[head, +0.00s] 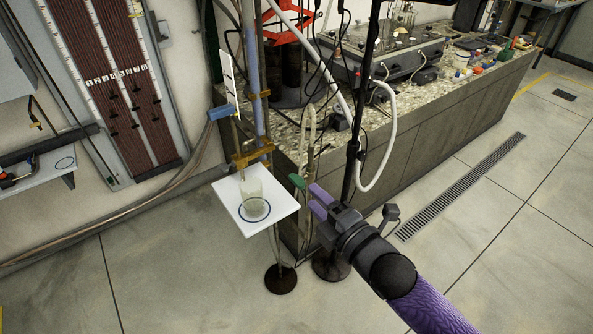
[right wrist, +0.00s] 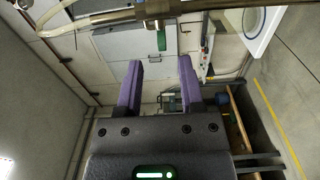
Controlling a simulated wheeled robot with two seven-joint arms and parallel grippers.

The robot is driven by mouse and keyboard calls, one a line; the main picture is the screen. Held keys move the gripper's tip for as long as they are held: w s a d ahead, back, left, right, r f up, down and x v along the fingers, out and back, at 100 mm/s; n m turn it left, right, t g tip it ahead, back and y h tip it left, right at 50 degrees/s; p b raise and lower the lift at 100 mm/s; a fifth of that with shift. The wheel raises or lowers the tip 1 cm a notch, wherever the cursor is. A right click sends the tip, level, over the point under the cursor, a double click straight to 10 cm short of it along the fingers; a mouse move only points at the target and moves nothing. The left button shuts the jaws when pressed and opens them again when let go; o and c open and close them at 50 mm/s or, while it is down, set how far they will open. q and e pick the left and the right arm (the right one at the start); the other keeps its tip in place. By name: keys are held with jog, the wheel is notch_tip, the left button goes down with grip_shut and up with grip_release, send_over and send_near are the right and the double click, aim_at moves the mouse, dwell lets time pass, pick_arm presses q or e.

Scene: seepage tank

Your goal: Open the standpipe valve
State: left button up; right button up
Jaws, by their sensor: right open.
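The standpipe valve shows as a green lever handle (head: 298,181) beside the white platform in the head view. In the right wrist view the green handle (right wrist: 161,40) hangs down from a brass valve body (right wrist: 153,9) on a horizontal pipe. My right gripper (head: 314,199) has purple fingers and is just right of the handle in the head view. In the right wrist view the right gripper (right wrist: 160,66) is open and empty, with the handle beyond the fingertips and between their lines. Contact is not visible. My left gripper is not in view.
A white platform (head: 229,192) carries a glass beaker (head: 253,198) left of the valve. A black stand pole (head: 355,130) and a white hose (head: 388,130) are close behind my right gripper. A stone-topped bench (head: 470,80) extends behind. The floor at front left is clear.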

aim_at(303, 187)
jog(key=b+x, duration=0.1)
jog(key=x, duration=0.5)
jog(key=shift+w+a+f, duration=0.1)
jog(key=shift+w+a, duration=0.1)
grip_shut()
